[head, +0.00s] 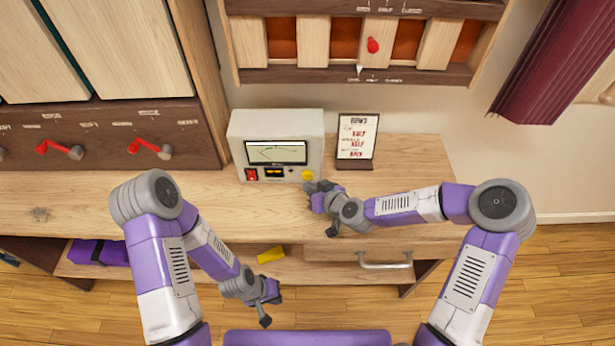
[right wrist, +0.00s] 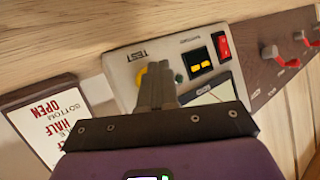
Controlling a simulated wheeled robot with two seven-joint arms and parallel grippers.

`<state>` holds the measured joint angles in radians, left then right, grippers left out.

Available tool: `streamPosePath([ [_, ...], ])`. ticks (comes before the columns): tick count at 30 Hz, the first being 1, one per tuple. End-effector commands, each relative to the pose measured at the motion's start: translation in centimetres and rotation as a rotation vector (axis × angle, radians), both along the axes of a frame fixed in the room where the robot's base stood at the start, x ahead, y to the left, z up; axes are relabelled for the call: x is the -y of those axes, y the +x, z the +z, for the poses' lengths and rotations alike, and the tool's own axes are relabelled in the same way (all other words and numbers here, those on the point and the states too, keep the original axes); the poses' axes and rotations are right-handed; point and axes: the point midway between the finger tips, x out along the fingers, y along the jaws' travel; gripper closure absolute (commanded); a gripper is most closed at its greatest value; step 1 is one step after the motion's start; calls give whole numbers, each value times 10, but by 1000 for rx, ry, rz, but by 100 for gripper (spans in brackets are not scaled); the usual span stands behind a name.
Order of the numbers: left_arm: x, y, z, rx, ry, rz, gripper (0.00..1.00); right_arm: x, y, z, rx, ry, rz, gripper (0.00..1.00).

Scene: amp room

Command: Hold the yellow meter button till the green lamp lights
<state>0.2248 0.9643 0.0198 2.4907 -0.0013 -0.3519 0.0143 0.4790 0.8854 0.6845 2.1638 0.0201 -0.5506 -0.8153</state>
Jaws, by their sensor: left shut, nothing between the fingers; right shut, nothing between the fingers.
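The white meter (head: 238,150) stands on the wooden bench with a dark-framed screen. Its round yellow button (head: 307,175) is at the lower right of the front, and shows partly in the right wrist view (right wrist: 141,77). My right gripper (head: 309,187) is shut and empty, with its fingertips right at the button. They cover part of it in the right wrist view, and I cannot tell whether they touch or press it. A small dark green lamp (right wrist: 179,78) beside the button looks unlit. My left gripper (head: 272,304) is shut and empty, low in front of the bench.
A red switch (head: 251,174) is on the meter's left. A lettered card (head: 357,137) stands right of the meter. A drawer handle (head: 385,264) juts from the bench front. A yellow block (head: 270,254) lies on the shelf below. Red levers (head: 150,147) stick out at left.

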Motion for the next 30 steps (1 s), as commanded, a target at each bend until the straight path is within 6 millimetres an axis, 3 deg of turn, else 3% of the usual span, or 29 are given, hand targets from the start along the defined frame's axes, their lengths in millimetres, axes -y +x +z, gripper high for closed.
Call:
streamPosePath([
  [30,0,0,-4,0,0,0,100,0,9,0,0,0,0,100],
])
